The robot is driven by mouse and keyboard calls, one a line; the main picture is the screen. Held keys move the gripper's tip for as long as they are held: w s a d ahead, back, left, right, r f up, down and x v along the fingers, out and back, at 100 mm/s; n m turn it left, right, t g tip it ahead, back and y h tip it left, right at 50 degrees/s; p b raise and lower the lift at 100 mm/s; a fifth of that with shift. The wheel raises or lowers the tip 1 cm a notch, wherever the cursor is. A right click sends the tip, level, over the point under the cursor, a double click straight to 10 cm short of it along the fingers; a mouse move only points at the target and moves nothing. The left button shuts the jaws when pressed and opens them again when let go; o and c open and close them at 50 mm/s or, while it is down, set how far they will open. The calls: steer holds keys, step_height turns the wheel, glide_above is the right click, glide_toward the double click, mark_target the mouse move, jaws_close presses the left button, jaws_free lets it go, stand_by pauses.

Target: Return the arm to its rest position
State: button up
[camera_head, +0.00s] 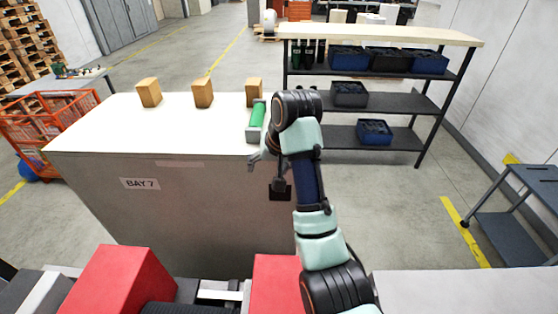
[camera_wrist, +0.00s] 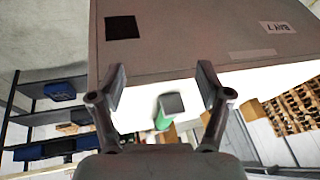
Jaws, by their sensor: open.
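My gripper (camera_head: 258,160) is at the front edge of the white-topped counter (camera_head: 180,137) marked BAY 7, on its right side. In the wrist view my gripper (camera_wrist: 163,88) is open, with nothing between its two fingers. A green roll in a grey holder (camera_head: 256,118) sits on the counter top just beyond the gripper. The grey holder (camera_wrist: 172,104) with the green roll also shows past the fingers in the wrist view. My arm hides part of the counter's right end.
Several wooden blocks (camera_head: 202,92) stand along the counter's back edge. A shelf rack (camera_head: 390,101) with dark bins is behind on the right. Red boxes (camera_head: 118,282) are in front at left. An orange wire cart (camera_head: 45,128) stands at left.

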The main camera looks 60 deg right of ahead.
steer(key=shift+s+a+f, duration=0.15)
steer(key=shift+a, duration=0.3)
steer(key=w+a+f+n+t, duration=0.1)
steer(key=w+a+f+n, duration=0.2)
steer(key=a, duration=0.6)
steer(key=w+a+f+n+t, duration=0.1)
steer(key=w+a+f+t, duration=0.2)
steer(key=a, duration=0.7)
steer(key=s+a+n+t+y, duration=0.1)
steer(key=s+a, duration=0.4)
steer(key=a, duration=0.6)
steer(key=s+a+n+t+y, duration=0.1)
steer(key=s+a+n+t, duration=0.2)
steer(key=a, duration=0.9)
steer(key=s+n, duration=0.2)
steer(key=s, duration=0.1)
steer(key=shift+f+n, duration=0.15)
steer(key=shift+n, duration=0.25)
